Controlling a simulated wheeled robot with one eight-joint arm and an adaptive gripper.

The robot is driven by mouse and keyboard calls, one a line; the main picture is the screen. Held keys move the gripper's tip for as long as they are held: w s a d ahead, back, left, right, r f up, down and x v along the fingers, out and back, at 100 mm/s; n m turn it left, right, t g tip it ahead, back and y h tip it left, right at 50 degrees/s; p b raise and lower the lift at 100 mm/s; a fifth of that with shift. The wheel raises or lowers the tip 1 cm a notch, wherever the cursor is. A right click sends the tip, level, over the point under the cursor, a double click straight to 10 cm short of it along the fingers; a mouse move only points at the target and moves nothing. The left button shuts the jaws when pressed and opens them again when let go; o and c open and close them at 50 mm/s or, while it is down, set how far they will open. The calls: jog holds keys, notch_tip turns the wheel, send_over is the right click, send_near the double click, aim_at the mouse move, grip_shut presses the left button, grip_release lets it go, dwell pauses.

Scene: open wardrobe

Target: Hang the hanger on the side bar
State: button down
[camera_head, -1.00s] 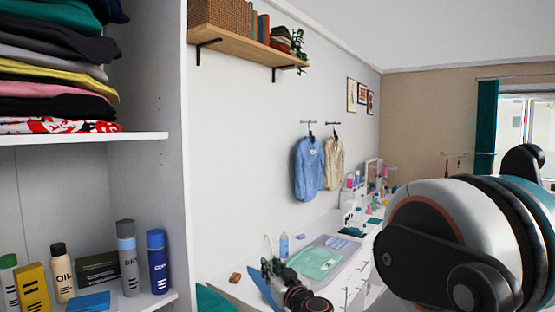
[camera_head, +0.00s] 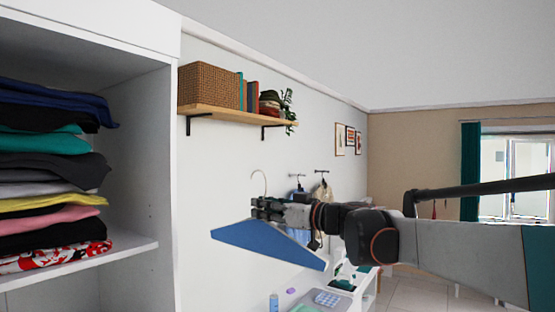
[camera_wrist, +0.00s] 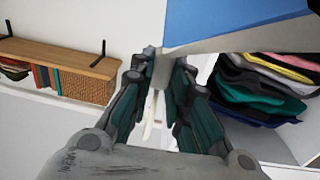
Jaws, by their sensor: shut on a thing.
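In the wrist view the fingers (camera_wrist: 160,90) close around the hanger's narrow neck, and the blue body (camera_wrist: 230,20) fills the top.
The open wardrobe (camera_head: 172,215) with folded clothes (camera_head: 45,170) stands at left. A wooden wall shelf (camera_head: 235,116) with a basket (camera_head: 208,86) is above the hanger. A counter with bottles and a keypad (camera_head: 327,298) lies below. The wall between is clear.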

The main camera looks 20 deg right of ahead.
notch_tip(320, 180, up, 6)
jog(key=s+p, duration=0.1)
jog(key=s, duration=0.1)
jog(key=shift+s+a+r+n+g+y+p, duration=0.15)
jog(key=shift+s+a+n+g+y+p, duration=0.1)
jog(key=shift+s+n+g+y+p, duration=0.1)
